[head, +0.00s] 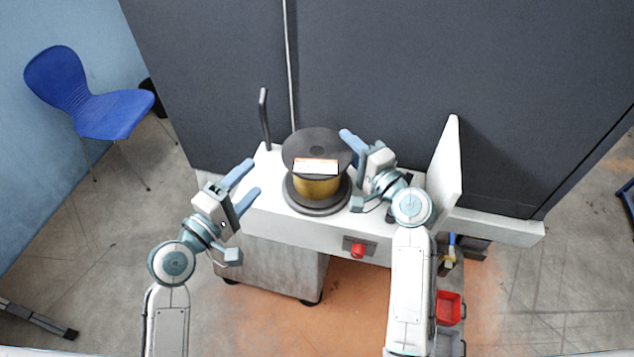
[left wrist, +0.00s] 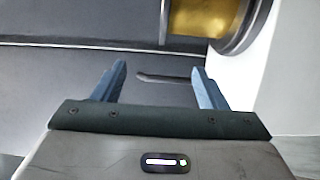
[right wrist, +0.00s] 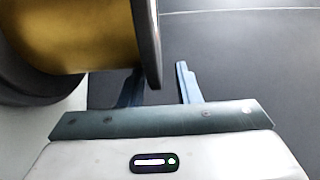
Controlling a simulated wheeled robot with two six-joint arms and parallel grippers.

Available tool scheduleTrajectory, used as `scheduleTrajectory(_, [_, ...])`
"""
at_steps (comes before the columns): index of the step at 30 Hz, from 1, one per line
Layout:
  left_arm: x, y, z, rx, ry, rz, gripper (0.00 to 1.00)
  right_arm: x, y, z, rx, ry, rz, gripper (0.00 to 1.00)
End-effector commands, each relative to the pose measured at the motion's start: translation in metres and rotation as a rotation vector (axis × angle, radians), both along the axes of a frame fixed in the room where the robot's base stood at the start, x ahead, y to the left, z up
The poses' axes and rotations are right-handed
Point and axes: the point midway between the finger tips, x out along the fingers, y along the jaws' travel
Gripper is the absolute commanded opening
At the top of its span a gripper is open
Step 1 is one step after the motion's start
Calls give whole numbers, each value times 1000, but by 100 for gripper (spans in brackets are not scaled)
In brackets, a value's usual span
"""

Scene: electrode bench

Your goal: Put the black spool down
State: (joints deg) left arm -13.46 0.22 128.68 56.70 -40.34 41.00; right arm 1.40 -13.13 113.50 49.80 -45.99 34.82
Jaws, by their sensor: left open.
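The black spool (head: 304,144) has black flanges, a gold winding (head: 316,186) and a white-orange label on its top flange. It stands upright over a round dark base on the white bench; whether it touches that base is unclear. My left gripper (head: 249,186) is open and empty, left of the spool and clear of it. The spool's winding also shows in the left wrist view (left wrist: 203,17). My right gripper (right wrist: 160,78) is at the spool's right edge. Its fingers stand apart, and a flange rim (right wrist: 149,45) partly covers one finger; whether it grips is unclear.
The white bench (head: 310,228) has a red button (head: 357,251) on its front and an upright white panel (head: 448,165) at right. A dark rod (head: 264,120) stands behind left. A dark wall closes the back. A blue chair (head: 110,112) stands far left.

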Motion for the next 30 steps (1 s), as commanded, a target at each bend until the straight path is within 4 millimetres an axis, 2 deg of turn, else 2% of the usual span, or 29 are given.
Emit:
scheduleTrajectory(2, [0, 0, 0, 0, 0, 0, 66, 0, 0, 0, 0, 0, 0, 32])
scheduleTrajectory(7, [0, 0, 0, 0, 0, 0, 66, 0, 0, 0, 0, 0, 0, 65])
scheduleTrajectory(19, [0, 0, 0, 0, 0, 0, 66, -6, -4, -1, -2, 0, -1, 66])
scheduleTrajectory(30, [0, 0, 0, 0, 0, 0, 66, -51, -35, -1, -6, 1, 0, 66])
